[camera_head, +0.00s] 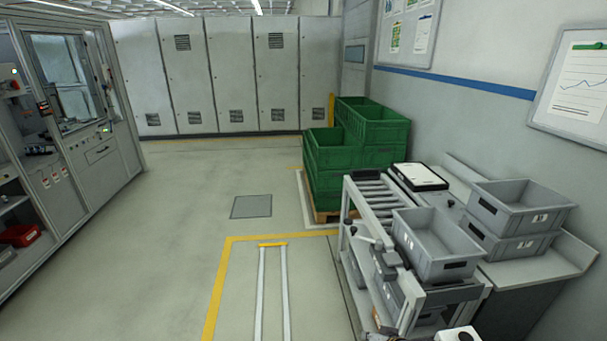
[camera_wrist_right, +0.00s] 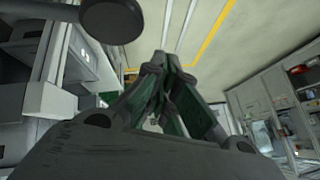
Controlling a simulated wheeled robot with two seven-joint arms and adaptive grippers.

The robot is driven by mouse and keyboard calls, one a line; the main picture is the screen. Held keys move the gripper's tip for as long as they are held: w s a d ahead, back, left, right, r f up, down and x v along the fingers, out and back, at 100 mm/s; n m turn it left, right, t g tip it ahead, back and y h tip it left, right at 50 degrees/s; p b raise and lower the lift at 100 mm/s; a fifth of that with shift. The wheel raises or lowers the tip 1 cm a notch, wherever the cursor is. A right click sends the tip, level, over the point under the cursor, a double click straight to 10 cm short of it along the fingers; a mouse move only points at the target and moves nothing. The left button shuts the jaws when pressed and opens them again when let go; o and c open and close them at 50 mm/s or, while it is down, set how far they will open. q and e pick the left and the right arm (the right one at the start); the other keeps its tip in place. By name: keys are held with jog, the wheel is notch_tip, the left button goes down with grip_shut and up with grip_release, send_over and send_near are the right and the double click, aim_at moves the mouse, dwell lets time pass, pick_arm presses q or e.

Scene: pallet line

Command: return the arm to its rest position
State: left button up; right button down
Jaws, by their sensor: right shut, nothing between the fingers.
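My right gripper (camera_wrist_right: 165,62) shows in the right wrist view, with its dark fingers drawn together at the tips. It is shut and I see nothing held between the fingertips. In the head view I cannot make out the right gripper clearly. My left gripper is in neither view.
A roller conveyor stand (camera_head: 374,195) with a grey bin (camera_head: 437,262) at its front stands at right. More grey bins (camera_head: 520,245) are stacked beside it. Green crates (camera_head: 345,157) stand on a pallet behind. A machine (camera_head: 103,152) is at left. The middle floor (camera_head: 180,215) is clear.

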jog(key=s+d+r+n+g+h, duration=0.1)
jog(key=s+d+r+n+g, duration=0.1)
jog(key=s, duration=0.5)
jog(key=s+d+r+n+g+h, duration=0.1)
jog(key=s+d+r+n, duration=0.1)
jog(key=s, duration=0.5)
notch_tip(320, 180, down, 33)
jog(key=s+g, duration=0.2)
jog(key=s, duration=0.1)
jog(key=s+d+f, duration=0.2)
jog(key=s+f, duration=0.8)
jog(key=s, duration=0.1)
jog(key=s+d+f+g, duration=0.1)
jog(key=s+d+f, duration=0.1)
jog(key=s+f, duration=0.8)
jog(key=shift+s+d+h, duration=0.25)
jog(key=shift+s+h, duration=0.05)
jog(key=shift+s, duration=0.2)
